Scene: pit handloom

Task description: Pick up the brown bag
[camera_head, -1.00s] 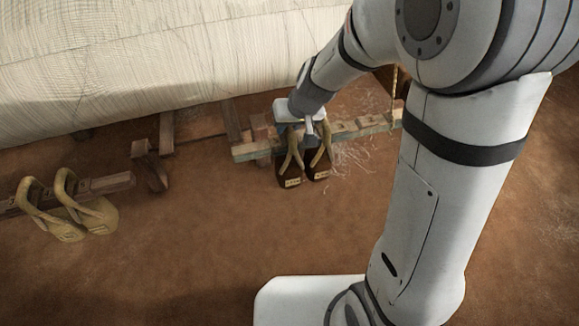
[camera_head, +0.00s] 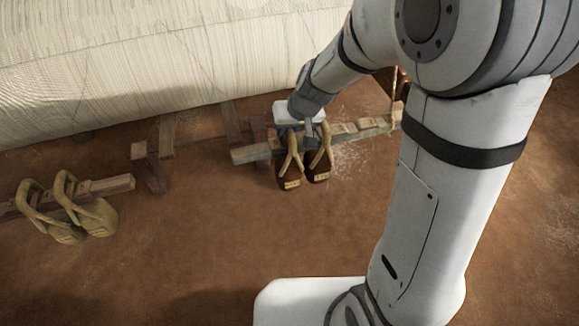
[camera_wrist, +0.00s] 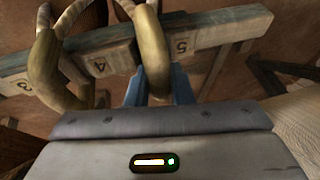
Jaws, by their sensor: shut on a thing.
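Two dark brown bags with tan strap handles hang side by side from a numbered wooden rail in the head view, the left bag (camera_head: 289,183) and the right bag (camera_head: 319,176). My gripper (camera_head: 309,132) is down at the tops of their straps. In the wrist view, my blue fingers (camera_wrist: 158,88) are shut on one tan strap (camera_wrist: 152,48), while a second strap (camera_wrist: 43,68) loops free to the left. I cannot tell for sure which bag the held strap belongs to.
The wooden rail (camera_head: 252,152) runs close behind the straps and also shows in the wrist view (camera_wrist: 215,30). Two tan bags (camera_head: 82,220) hang on another rail at the left. Pale loom cloth (camera_head: 150,60) spans the top. The earth floor in front is clear.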

